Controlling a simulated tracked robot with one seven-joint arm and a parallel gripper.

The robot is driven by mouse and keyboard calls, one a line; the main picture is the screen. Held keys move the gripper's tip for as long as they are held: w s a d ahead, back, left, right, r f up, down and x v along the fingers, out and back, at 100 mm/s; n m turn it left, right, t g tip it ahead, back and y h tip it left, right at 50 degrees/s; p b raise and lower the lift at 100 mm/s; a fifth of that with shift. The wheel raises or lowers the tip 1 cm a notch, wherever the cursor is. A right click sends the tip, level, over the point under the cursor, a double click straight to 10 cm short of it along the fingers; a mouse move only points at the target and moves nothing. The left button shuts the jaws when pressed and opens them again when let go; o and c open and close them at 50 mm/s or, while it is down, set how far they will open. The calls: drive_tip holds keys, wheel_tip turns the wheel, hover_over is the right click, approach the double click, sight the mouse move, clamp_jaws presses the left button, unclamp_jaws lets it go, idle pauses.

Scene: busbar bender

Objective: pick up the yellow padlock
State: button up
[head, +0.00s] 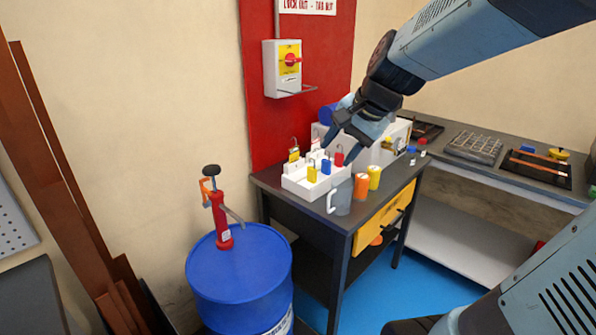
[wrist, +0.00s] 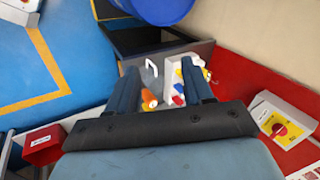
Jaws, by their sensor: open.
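Two yellow padlocks show in the head view: one (head: 312,173) at the front of a white divided tray (head: 318,192), and one (head: 294,156) at its back left. A blue padlock (head: 326,167) and a red padlock (head: 339,159) stand in the same tray. My gripper (head: 339,146) is open and empty above the tray's right back side, pointing down, apart from the padlocks. In the wrist view, my gripper's fingers (wrist: 159,70) are spread, with the tray (wrist: 170,72) beyond the right finger, which hides part of it. The padlocks there are small and partly hidden.
A grey mug (head: 341,197), an orange cylinder (head: 361,187) and a yellow cylinder (head: 374,177) stand right of the tray. A white box (head: 390,145) is behind. A red board (head: 256,110) with a rotary switch (head: 289,66) rises behind the bench. A blue drum (head: 238,270) stands left.

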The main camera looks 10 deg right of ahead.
drive_tip(key=w+f+m+y, duration=0.1)
drive_tip(key=w+f+m, duration=0.3)
drive_tip(key=w, duration=0.5)
drive_tip(key=m+t, duration=0.2)
drive_tip(key=m, duration=1.4)
approach(316, 172)
drive_tip(key=shift+y, duration=0.4)
drive_tip(key=x, duration=0.5)
drive_tip(key=shift+a+f, duration=0.25)
drive_tip(key=shift+f, duration=0.15)
drive_tip(key=shift+w+d+x, duration=0.1)
drive_tip(key=shift+d+x, duration=0.05)
drive_tip(key=shift+x, duration=0.75)
drive_tip(key=shift+w+d+x, duration=0.1)
drive_tip(key=shift+x, duration=0.8)
drive_tip(key=shift+w+d+x, duration=0.1)
drive_tip(key=shift+d+x, duration=0.05)
drive_tip(key=shift+x, duration=0.75)
drive_tip(key=shift+c, duration=0.5)
clamp_jaws()
